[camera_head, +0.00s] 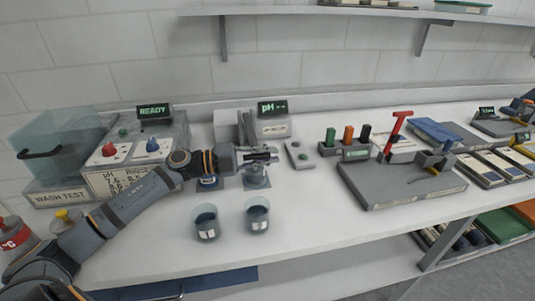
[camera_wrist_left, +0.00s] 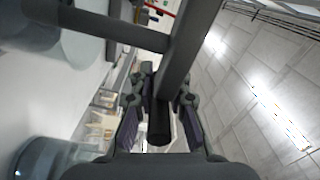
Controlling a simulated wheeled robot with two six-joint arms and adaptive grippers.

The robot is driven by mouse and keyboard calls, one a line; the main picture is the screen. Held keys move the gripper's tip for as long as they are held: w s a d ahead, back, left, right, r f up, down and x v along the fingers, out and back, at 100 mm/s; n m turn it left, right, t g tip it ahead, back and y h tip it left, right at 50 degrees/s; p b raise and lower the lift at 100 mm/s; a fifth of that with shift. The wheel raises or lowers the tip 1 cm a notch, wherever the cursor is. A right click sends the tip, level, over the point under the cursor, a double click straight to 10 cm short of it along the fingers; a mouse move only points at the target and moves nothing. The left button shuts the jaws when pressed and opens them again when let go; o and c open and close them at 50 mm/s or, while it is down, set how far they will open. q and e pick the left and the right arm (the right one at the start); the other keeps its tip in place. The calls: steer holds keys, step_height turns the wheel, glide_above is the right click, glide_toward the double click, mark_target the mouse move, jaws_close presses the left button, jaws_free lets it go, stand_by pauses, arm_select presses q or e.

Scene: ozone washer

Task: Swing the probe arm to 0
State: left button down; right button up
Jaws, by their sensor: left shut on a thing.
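My left gripper (camera_head: 262,157) reaches in from the left at the pH station. It is shut on a dark knob of the probe arm. In the left wrist view the black round knob (camera_wrist_left: 160,122) sits between the two fingers (camera_wrist_left: 158,115), with the dark bar of the probe arm (camera_wrist_left: 182,50) running up from it. The probe arm's stand (camera_head: 256,179) is on the bench below the gripper. The gripper hides much of the arm in the head view, so its angle and any scale mark cannot be read. My right gripper is not in view.
Two beakers (camera_head: 206,223) and (camera_head: 257,214) stand in front of the stand. A small blue-banded vessel (camera_head: 208,183) is under my wrist. The pH display (camera_head: 272,107) is behind. The wash tank (camera_head: 62,148) is at left. A grey board (camera_head: 400,182) lies right.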

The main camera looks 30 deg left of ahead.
arm_select(q)
steer(key=shift+f, duration=0.35)
steer(key=c, duration=1.5)
jaws_free()
steer(key=shift+o, duration=0.8)
steer(key=shift+a, duration=0.1)
steer(key=shift+r, duration=0.45)
step_height(320, 180, up, 9)
steer(key=shift+r, duration=0.1)
